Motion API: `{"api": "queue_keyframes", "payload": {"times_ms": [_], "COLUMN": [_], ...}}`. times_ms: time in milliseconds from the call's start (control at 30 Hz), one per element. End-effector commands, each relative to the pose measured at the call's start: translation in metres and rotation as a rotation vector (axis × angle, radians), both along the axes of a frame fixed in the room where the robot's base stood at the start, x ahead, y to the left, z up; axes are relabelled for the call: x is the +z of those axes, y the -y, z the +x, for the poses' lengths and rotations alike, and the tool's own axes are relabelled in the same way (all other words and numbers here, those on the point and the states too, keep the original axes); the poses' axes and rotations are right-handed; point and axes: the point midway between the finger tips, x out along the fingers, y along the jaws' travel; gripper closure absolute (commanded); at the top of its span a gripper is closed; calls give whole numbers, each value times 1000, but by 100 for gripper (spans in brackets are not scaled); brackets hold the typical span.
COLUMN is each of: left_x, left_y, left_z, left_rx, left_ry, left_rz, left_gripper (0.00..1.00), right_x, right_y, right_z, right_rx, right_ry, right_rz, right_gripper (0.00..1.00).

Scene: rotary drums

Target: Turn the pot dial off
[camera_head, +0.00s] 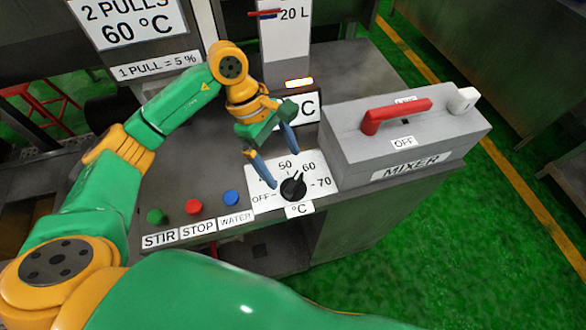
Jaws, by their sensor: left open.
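The pot dial (293,188) is a round black knob on a white scale plate (322,170) marked OFF, 50, 60 and 70, with °C below it. Its pointer is up and slightly right, toward the space between 50 and 60. OFF is at the left of the scale. One more mark on the scale is partly hidden by my gripper. My left gripper (284,169) is open and empty, with its blue fingers just above and left of the dial. It looks apart from the knob. My right gripper is not in view.
Green (156,216), red (193,206) and blue (230,198) buttons labelled STIR, STOP and WATER sit left of the dial. A grey MIXER box (400,140) with a red lever (395,115) stands close on the right. Signs and a 20 L gauge (285,45) rise behind.

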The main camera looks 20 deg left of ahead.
Motion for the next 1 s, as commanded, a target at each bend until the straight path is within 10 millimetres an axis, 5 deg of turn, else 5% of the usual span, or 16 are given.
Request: {"api": "queue_keyframes", "payload": {"times_ms": [233,533,800,1000], "left_x": [-37,-46,-45,-46], "left_y": [19,21,22,22], "left_z": [-5,-5,-5,-5], "left_rx": [-2,-1,-1,10], "left_ry": [-5,-1,-1,-1], "left_rz": [-5,-7,-8,-9], "left_gripper": [0,0,73,78], "right_x": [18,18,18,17], "right_y": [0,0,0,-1], "right_z": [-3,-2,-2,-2], "right_rx": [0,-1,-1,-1], "right_ry": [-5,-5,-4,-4], "right_rz": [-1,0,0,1], "right_gripper": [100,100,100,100]}}
